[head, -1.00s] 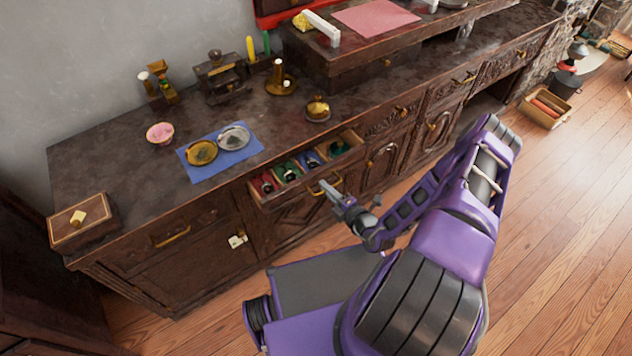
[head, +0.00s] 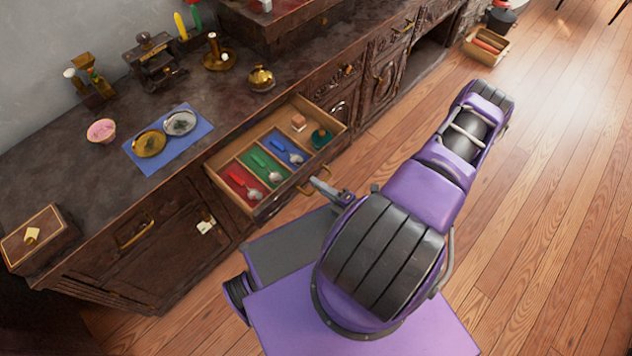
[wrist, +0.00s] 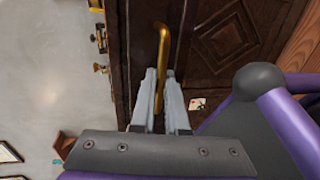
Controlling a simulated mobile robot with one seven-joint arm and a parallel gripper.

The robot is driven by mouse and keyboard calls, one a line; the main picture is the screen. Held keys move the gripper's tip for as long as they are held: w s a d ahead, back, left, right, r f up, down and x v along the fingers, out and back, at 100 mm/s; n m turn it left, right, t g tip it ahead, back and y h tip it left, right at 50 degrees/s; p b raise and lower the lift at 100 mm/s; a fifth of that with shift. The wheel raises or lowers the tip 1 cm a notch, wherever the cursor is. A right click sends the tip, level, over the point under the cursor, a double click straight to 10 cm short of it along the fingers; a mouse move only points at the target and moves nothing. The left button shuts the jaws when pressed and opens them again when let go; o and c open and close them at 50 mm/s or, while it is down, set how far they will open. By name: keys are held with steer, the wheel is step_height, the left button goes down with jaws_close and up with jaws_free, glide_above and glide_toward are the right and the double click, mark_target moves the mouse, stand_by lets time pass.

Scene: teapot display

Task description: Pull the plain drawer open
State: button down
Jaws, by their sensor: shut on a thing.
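A drawer (head: 269,207) of the dark wooden cabinet stands well open, its interior visible in the head view. It has red, green and blue compartments holding spoons and small coloured pieces, and a right compartment with a small block and a dark green round thing. My gripper (head: 316,184) is at its front. In the wrist view, my gripper (wrist: 160,75) is shut on the brass handle (wrist: 163,40), one finger on each side of the bar. Another drawer with a brass handle (head: 135,231), at the left, is closed.
The countertop holds a blue cloth (head: 197,131) with two round dishes, a pink bowl (head: 101,131), a brass pot (head: 261,79) and a wooden box (head: 38,238). A white tag (head: 206,226) is on the left door.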

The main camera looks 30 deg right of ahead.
steer(key=c, duration=0.9)
jaws_free()
steer(key=v, duration=1.7)
steer(key=shift+s+d, duration=0.1)
steer(key=shift+s, duration=0.1)
